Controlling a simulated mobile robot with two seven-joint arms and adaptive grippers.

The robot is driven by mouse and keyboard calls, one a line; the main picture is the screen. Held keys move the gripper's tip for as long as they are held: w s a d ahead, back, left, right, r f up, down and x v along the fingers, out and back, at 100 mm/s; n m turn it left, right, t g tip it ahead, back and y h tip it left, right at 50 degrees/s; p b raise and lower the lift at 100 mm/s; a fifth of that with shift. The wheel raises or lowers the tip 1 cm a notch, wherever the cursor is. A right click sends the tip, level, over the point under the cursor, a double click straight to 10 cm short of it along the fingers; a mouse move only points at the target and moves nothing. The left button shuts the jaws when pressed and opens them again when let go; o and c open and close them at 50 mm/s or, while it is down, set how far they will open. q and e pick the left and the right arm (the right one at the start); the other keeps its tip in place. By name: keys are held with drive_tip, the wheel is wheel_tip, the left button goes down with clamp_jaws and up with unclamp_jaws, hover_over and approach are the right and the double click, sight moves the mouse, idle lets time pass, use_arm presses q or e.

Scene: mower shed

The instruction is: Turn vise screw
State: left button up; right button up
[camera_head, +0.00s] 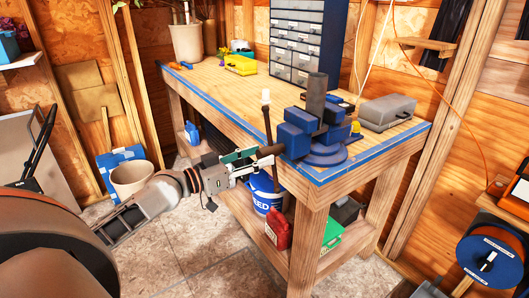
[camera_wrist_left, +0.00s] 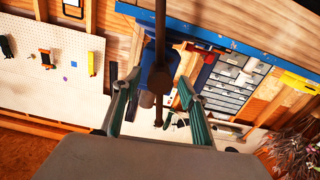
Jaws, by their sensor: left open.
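The blue vise (camera_head: 309,132) stands on the near corner of the workbench. Its brown screw (camera_head: 270,150) points left past the bench edge, and a long handle bar (camera_head: 267,118) with a pale upper end crosses it nearly upright. My left gripper (camera_head: 259,163) is at the screw's outer end, beside the bar. In the left wrist view its green fingers (camera_wrist_left: 157,92) are spread on either side of the bar (camera_wrist_left: 160,32) and the screw's round head. I cannot tell whether a finger touches them. The bar's lower part is partly hidden in the head view. My right gripper is not in view.
The wooden workbench (camera_head: 222,92) has a blue edge strip. A grey toolbox (camera_head: 387,112) lies right of the vise, and a drawer cabinet (camera_head: 297,47) stands behind. A blue bucket (camera_head: 266,194) and red jug (camera_head: 278,229) sit below.

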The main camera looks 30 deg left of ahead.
use_arm(q)
drive_tip(key=shift+x, duration=1.15)
drive_tip(key=shift+w+d, duration=0.1)
drive_tip(key=shift+w, duration=0.05)
drive_tip(key=c, duration=1.1)
drive_tip(key=shift+o, duration=0.2)
